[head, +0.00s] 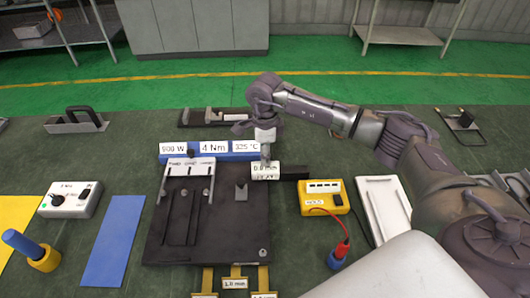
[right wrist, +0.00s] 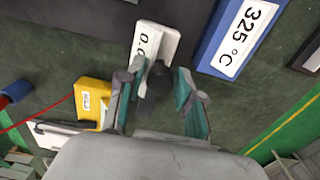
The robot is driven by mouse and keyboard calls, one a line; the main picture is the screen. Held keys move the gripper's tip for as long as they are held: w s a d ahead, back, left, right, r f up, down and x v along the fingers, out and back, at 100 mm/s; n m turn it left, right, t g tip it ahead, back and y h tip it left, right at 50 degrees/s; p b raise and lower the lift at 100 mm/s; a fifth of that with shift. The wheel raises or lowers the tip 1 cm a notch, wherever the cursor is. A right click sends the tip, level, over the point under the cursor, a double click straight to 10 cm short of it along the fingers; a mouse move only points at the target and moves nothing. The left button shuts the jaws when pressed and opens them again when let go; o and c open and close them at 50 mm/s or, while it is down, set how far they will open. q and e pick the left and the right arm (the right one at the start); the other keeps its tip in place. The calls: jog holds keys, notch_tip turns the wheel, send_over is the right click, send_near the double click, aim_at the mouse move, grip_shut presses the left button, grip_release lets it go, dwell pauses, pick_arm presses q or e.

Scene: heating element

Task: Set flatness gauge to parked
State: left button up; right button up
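The flatness gauge (head: 265,173) is a small white block with a "0.0" readout. It sits beside the black plate's right edge, with a dark bar (head: 294,172) to its right. My right gripper (head: 266,157) is directly above and behind the gauge, pointing down. In the right wrist view the gauge (right wrist: 160,42) lies just beyond the fingertips, nearer the left finger. My right gripper (right wrist: 160,80) has its fingers apart there, with a dark shape between them; contact with the gauge cannot be told. My left gripper is not in view.
A black fixture plate (head: 220,240) with a post (head: 241,190) lies left of the gauge. A blue sign bar (head: 238,154) stands behind it. A yellow meter (head: 323,198) with a red lead is at right. A white tray (head: 384,208) lies farther right.

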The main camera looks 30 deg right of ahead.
grip_shut()
jog(key=s+d, duration=0.1)
jog(key=d, duration=0.1)
jog(key=s+d+b, duration=0.1)
jog(key=d, duration=0.2)
jog(key=s+d+b, duration=0.1)
jog(key=d, duration=0.1)
jog(key=shift+s+d+r, duration=0.1)
jog(key=shift+s+d, duration=0.2)
jog(key=shift+d, duration=0.05)
jog(key=shift+a, duration=0.1)
grip_release()
jog(key=o, duration=0.5)
jog(key=shift+d, duration=0.2)
jog(key=shift+c, duration=0.2)
